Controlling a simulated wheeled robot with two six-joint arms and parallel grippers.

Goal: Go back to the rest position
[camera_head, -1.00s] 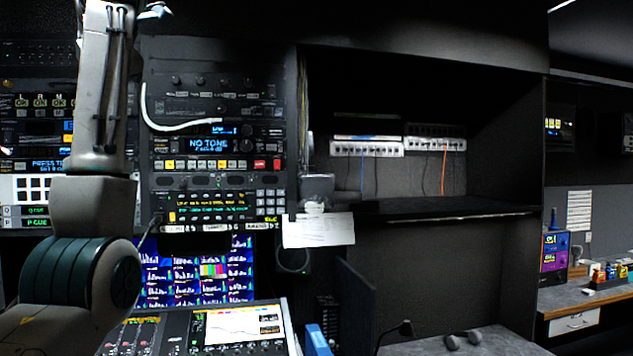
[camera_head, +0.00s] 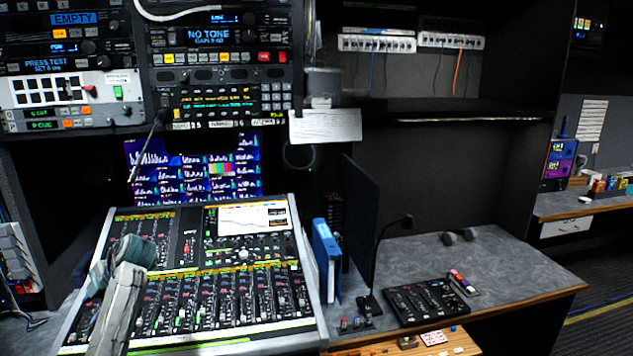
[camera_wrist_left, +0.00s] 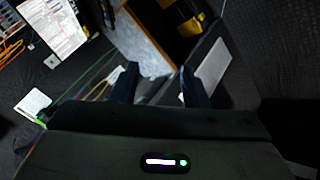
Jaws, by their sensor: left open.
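My left arm (camera_head: 122,290) comes in at the lower left of the head view, in front of the mixing console (camera_head: 240,340). Its gripper fingers cannot be made out there. In the left wrist view the left gripper (camera_wrist_left: 160,82) is open, its two dark fingers apart with nothing between them. A pale grey surface and a dark box-like recess show beyond the fingers. My right gripper is in neither view.
The rack panels (camera_head: 215,70) and a multiview screen (camera_head: 190,165) stand behind the console. A blue binder (camera_head: 326,255), a gooseneck microphone (camera_head: 408,221) and a button panel (camera_head: 425,300) are on the right. The grey desk (camera_head: 500,255) has free room at the back.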

